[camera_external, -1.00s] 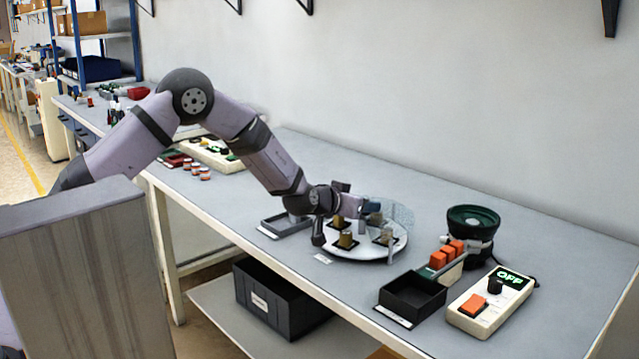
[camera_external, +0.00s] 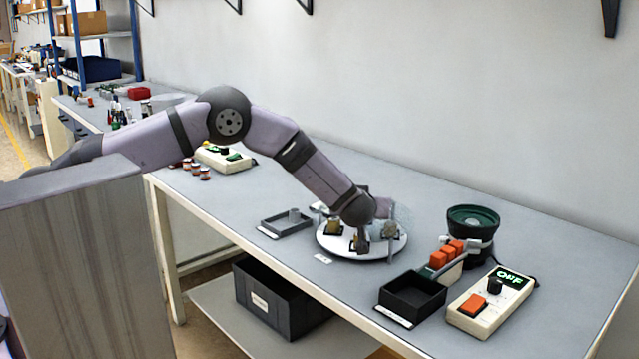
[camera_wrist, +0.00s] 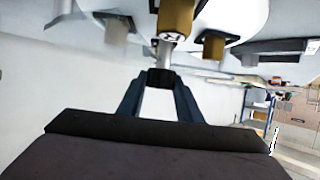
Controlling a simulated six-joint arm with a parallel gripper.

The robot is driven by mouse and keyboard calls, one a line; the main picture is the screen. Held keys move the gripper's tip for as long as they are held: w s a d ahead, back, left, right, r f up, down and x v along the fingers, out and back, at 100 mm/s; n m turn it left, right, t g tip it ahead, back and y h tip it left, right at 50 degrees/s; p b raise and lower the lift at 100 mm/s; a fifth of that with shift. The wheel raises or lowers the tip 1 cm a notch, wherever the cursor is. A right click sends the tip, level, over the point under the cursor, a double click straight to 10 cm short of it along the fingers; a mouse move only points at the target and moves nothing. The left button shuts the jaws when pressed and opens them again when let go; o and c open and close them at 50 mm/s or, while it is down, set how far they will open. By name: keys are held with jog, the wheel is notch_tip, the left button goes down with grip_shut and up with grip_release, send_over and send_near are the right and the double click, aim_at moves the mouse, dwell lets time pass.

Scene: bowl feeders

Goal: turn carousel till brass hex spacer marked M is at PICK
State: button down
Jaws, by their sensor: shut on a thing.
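The carousel (camera_external: 340,251) is a round white disc on the bench in the external view, with several brass spacers on dark pads around it. One brass spacer (camera_external: 333,228) stands near its left side, another (camera_external: 360,240) near its front. My gripper (camera_wrist: 160,78) is at the carousel's rim, its jaws closed on a slim grey peg (camera_wrist: 164,55) in the wrist view. A large brass spacer (camera_wrist: 175,18) with a dark mark on its end shows just beyond the peg; I cannot read the mark. The arm hides the carousel's back part.
A grey tray (camera_external: 272,231) stands left of the carousel. A black bin (camera_external: 412,305), orange blocks (camera_external: 446,254), a dark green bowl feeder (camera_external: 473,218) and a control box (camera_external: 472,319) stand right. A clear guard (camera_external: 401,218) and upright post (camera_external: 390,245) are at the carousel's right side.

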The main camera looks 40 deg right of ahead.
jog(key=shift+f+n+t+y+b, duration=0.15)
jog(key=shift+n+t+y+b, duration=0.45)
jog(key=shift+n+t+b, duration=0.25)
jog(key=shift+r+n+t+y+b, duration=0.2)
jog(key=shift+n+t+y+b, duration=0.15)
jog(key=shift+n+y+b, duration=0.15)
jog(key=c, duration=1.3)
grip_release()
jog(key=shift+o, duration=0.2)
notch_tip(320, 180, up, 10)
jog(key=shift+b, duration=0.85)
jog(key=shift+c, duration=0.4)
